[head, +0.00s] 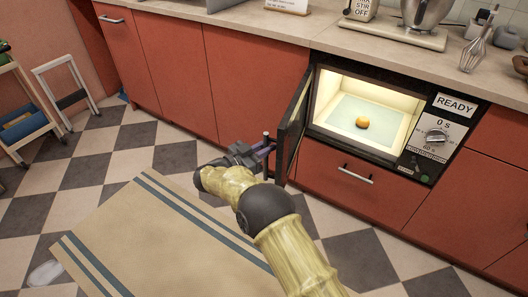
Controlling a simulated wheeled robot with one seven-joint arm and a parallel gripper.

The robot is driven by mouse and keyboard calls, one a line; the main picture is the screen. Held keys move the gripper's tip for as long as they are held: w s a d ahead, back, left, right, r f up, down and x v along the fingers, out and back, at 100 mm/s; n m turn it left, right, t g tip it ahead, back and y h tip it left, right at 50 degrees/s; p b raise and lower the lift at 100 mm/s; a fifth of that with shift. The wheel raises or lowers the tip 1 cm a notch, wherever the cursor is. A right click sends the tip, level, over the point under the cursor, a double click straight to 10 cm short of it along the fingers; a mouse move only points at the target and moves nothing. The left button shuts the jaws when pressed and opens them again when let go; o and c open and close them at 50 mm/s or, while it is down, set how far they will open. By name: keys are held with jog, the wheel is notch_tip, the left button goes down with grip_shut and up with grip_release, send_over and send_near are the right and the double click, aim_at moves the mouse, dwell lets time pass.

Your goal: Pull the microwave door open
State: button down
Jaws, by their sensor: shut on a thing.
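The microwave (417,168) is built into the red cabinets at the right. Its cavity is lit, and a round orange item (362,122) sits on the pale floor inside. The dark microwave door (291,125) is hinged on the left and stands swung well out from the front. My gripper (266,147) is at the outer edge of the door and shut on its handle (266,138), which is mostly hidden by the fingers. My arm reaches in from the lower right.
A drawer with a handle (355,175) is below the microwave. The counter (240,22) above holds a mixer (425,15) and a whisk (474,50). A beige rug (150,240) lies on the checkered floor. A cart (22,120) and a stool (66,88) stand at left.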

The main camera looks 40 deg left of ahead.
jog(key=shift+w+r, duration=0.1)
dwell(0.3)
jog(key=c, duration=1.5)
grip_release()
jog(key=shift+w, duration=0.1)
jog(key=shift+s, duration=0.25)
jog(key=p+v, duration=0.2)
jog(key=v, duration=1.5)
jog(key=shift+a, duration=0.1)
